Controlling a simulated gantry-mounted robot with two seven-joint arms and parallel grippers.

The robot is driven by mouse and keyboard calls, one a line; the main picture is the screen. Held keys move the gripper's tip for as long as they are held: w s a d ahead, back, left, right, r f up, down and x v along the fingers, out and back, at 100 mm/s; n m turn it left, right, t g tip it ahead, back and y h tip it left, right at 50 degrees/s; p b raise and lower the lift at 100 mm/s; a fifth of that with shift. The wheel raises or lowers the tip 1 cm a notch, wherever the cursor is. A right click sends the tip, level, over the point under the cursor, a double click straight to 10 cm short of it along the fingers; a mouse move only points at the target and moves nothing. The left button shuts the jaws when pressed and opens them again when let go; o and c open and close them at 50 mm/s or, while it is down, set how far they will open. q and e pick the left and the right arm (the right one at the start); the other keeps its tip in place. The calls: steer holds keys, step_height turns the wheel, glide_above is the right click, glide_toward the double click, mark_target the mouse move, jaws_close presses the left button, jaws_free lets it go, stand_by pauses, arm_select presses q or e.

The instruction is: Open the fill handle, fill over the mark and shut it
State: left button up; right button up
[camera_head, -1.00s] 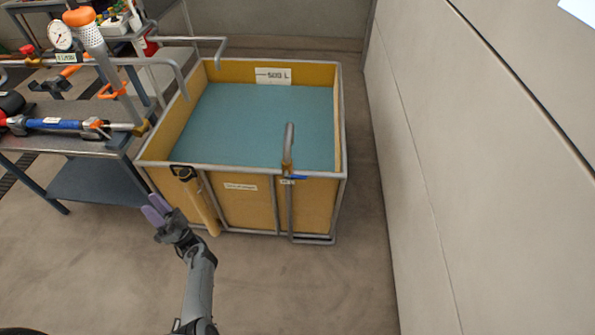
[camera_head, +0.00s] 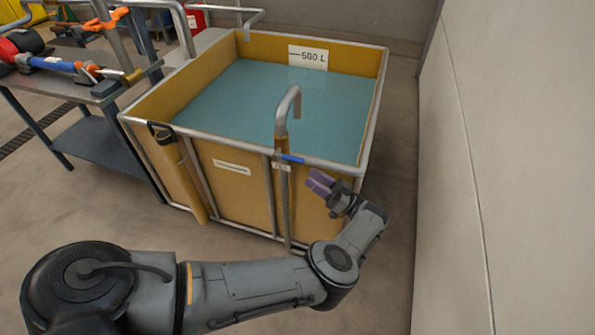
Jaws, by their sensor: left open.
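The yellow tank (camera_head: 240,196) has a grey tube frame and holds blue-green water (camera_head: 240,98). A white "500 L" mark plate (camera_head: 308,57) is on its back inner wall; the water meets that wall near the plate's lower edge, below the line. A curved fill pipe (camera_head: 284,120) rises at the front wall and hooks over the rim. The blue fill handle (camera_head: 292,158) lies sideways across the pipe, pointing right. My left gripper (camera_head: 320,182), with purple fingers, is open and empty, just right of and a little below the handle, apart from it. My right gripper is out of view.
A dark-topped grey bench (camera_head: 110,90) with pipe fittings and a blue tool (camera_head: 55,64) stands left of the tank. A black-topped yellow tube (camera_head: 190,170) stands at the tank's front left. A bare wall (camera_head: 510,170) bounds the right; floor in front is clear.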

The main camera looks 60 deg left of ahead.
mark_target(290, 156)
arm_select(q)
steer(key=shift+n, duration=0.5)
steer(key=x, duration=0.3)
steer(key=w+x, duration=0.1)
steer(key=x, duration=0.2)
steer(key=r+x, duration=0.1)
steer(key=x, duration=0.3)
steer(key=shift+w+a+f, duration=0.1)
steer(key=shift+w+a, duration=0.15)
steer(key=shift+w, duration=0.05)
jaws_close()
